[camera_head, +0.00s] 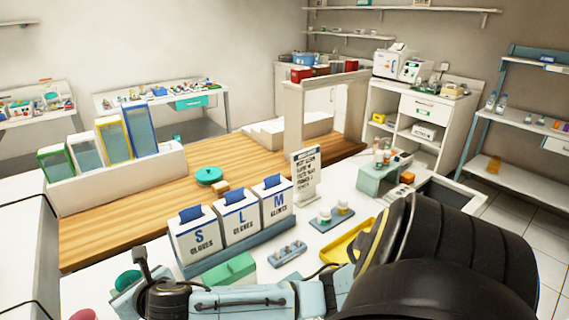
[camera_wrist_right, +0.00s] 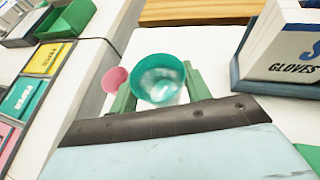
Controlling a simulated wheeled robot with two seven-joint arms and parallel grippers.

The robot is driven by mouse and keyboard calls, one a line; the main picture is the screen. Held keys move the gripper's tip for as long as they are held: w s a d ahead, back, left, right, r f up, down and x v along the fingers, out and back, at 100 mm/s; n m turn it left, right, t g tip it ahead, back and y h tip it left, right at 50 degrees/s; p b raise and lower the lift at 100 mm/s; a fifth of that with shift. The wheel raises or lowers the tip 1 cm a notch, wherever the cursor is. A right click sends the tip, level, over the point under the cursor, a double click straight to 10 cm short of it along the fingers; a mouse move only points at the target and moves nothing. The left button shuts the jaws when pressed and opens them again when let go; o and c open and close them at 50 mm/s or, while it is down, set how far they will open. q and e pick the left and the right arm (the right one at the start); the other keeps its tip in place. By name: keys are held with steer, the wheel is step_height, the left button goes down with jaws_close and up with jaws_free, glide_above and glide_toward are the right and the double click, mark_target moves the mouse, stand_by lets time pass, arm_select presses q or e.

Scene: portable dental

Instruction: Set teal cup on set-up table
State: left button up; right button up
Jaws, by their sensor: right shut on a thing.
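The teal cup (camera_wrist_right: 161,78) sits between the two green fingers of my right gripper (camera_wrist_right: 160,92), which is shut on it. In the head view the teal cup (camera_head: 127,281) shows at the lower left, with my right gripper (camera_head: 122,291) around it. A white surface (camera_wrist_right: 215,42) lies below the cup in the wrist view; I cannot tell whether the cup touches it. I cannot tell which surface is the set-up table. My left gripper is not in view.
A pink cup (camera_wrist_right: 115,79) stands close beside the teal cup. Glove boxes (camera_head: 238,219) stand in a blue tray to the right. Left in the wrist view are colored boxes (camera_wrist_right: 22,95). The wooden counter (camera_head: 140,214) has free room; a yellow tray (camera_head: 347,244) lies near my arm.

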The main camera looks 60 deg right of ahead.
mark_target(134, 272)
steer(key=shift+m+h, duration=0.5)
steer(key=shift+m, duration=0.1)
steer(key=w+d, duration=0.1)
steer(key=w+p, duration=0.1)
steer(key=w+d, duration=0.1)
steer(key=w, duration=0.1)
steer(key=shift+d+f+p, duration=0.1)
steer(key=shift+d+p, duration=0.25)
steer(key=shift+p, duration=0.05)
steer(key=shift+c, duration=0.2)
steer(key=shift+w+d+f, duration=0.3)
steer(key=shift+w, duration=0.05)
steer(key=shift+o, duration=0.2)
step_height(134, 272, down, 6)
steer(key=shift+f+b, duration=0.1)
steer(key=shift+b, duration=0.75)
arm_select(q)
steer(key=shift+w+d+f+b, duration=0.2)
steer(key=shift+w+b, duration=0.15)
steer(key=shift+b, duration=0.3)
arm_select(e)
steer(key=shift+f, duration=1.85)
steer(key=shift+f, duration=0.15)
steer(key=o, duration=1)
